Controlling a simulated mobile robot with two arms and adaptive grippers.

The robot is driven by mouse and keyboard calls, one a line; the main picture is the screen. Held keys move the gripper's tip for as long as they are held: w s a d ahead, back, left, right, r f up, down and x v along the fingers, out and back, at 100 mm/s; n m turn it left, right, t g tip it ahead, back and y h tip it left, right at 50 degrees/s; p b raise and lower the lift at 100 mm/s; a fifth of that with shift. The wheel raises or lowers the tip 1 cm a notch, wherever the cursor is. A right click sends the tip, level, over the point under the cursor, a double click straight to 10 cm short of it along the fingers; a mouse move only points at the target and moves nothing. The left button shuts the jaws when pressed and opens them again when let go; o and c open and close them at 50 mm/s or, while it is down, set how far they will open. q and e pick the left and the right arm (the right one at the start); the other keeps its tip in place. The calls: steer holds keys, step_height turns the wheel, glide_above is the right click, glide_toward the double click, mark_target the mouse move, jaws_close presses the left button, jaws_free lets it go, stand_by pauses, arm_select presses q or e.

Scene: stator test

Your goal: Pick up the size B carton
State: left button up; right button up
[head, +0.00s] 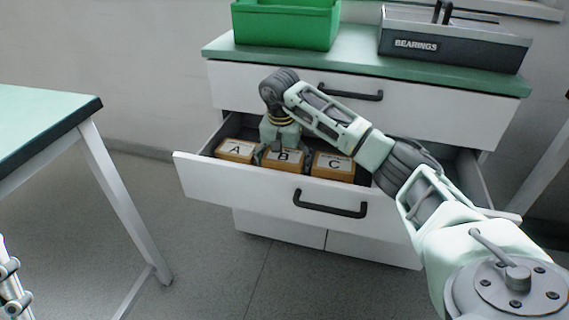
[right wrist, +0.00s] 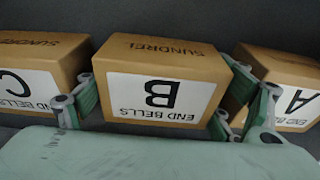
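The size B carton (head: 283,160) is a brown box with a white label, between the A carton (head: 235,150) and the C carton (head: 333,166) in the open drawer. In the right wrist view the B carton (right wrist: 160,85) fills the middle, its label reading "END BELLS B". My right gripper (head: 284,160) reaches down into the drawer with its fingers on either side of the B carton. I see no clear gap at either side, but cannot tell whether the fingers grip it. Part of my left gripper (head: 10,288) shows at the lower left edge, its fingertips not clear.
The white drawer front (head: 270,188) with a dark handle stands out from the cabinet. On the green cabinet top are a green bin (head: 285,25) and a grey bearings box (head: 452,47). A table (head: 45,120) stands at left. The floor between is clear.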

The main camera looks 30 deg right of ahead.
steer(key=c, duration=0.6)
steer(key=shift+r, duration=0.1)
